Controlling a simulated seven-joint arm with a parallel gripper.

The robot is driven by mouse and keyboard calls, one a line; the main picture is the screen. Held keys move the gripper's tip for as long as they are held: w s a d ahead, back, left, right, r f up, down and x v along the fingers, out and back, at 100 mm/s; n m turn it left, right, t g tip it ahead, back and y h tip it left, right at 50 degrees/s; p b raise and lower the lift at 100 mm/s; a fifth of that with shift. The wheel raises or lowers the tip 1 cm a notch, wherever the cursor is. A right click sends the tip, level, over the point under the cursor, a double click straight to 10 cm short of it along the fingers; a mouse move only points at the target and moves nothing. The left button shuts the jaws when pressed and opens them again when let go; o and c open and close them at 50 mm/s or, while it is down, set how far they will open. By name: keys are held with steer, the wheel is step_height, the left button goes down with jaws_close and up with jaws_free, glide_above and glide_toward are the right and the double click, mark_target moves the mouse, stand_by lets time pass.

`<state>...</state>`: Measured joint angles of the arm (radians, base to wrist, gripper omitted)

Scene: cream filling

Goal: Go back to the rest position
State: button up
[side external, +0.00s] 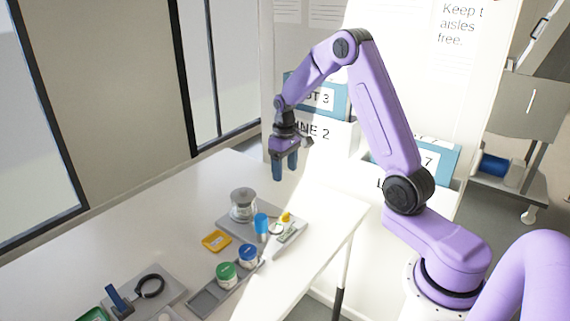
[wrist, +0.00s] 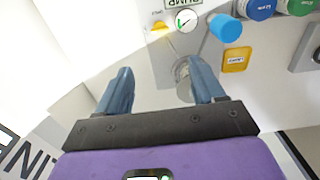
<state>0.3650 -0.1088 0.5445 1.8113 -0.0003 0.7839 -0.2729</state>
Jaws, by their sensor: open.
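My gripper (side external: 285,167) hangs in the air, high above the far part of the white table (side external: 165,215), with its fingers pointing down. In the wrist view, my gripper (wrist: 160,88) has its two blue fingers apart, with nothing held between them. Below it is a grey station with a glass vessel (side external: 243,205), a blue cylinder (side external: 262,223), a round gauge and a yellow button (side external: 286,217). The blue cylinder also shows in the wrist view (wrist: 225,28). The glass vessel is partly hidden by a finger there.
A green-lidded jar (side external: 226,274) and a blue-lidded jar (side external: 248,255) stand in a grey tray (side external: 203,300). A dark ring (side external: 150,286) is at the near left. Blue and white bins stand behind my arm. The air around my gripper is clear.

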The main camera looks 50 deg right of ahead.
steer(key=shift+r, duration=0.65)
steer(key=s+a+r+n, duration=0.3)
steer(key=s+a, duration=0.3)
steer(key=a, duration=0.3)
steer(key=s+a+r+n, duration=0.3)
steer(key=s+a, duration=0.3)
steer(key=a, duration=0.3)
steer(key=s+a+r+n, duration=0.1)
steer(key=s+n, duration=0.5)
steer(key=s, duration=1.5)
steer(key=shift+a+r, duration=0.15)
steer(key=shift+a, duration=0.25)
